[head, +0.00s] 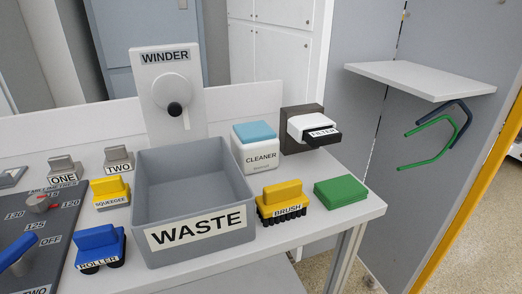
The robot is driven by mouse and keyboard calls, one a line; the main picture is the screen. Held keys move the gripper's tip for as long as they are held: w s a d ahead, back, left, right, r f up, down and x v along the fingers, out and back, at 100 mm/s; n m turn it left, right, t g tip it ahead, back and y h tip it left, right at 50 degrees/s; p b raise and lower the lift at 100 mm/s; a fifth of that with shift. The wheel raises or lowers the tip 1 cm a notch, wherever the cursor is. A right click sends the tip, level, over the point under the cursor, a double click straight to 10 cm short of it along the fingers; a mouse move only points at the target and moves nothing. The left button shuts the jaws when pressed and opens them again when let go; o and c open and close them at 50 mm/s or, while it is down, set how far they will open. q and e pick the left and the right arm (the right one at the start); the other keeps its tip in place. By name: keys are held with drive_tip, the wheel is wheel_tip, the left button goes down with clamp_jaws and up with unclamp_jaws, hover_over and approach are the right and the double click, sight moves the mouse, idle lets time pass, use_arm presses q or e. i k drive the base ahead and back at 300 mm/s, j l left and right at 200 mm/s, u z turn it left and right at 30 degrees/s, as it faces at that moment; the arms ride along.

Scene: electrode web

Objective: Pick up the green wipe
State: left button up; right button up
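The green wipe (341,191) is a flat green block lying on the right end of the white table (365,211), near its front right corner. Nothing lies on it and nothing covers it. The yellow brush stands just to its left, with a small gap between them. Neither of my grippers shows in the head view.
The brush (283,201), the grey waste bin (195,243), the cleaner box (255,150) and the filter unit (312,130) stand near the wipe. The yellow squeegee (110,193) and blue roller (98,248) are left of the bin. A shelf (420,78) juts out at right.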

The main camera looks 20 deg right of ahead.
sight(335, 192)
drive_tip(key=z, duration=0.7)
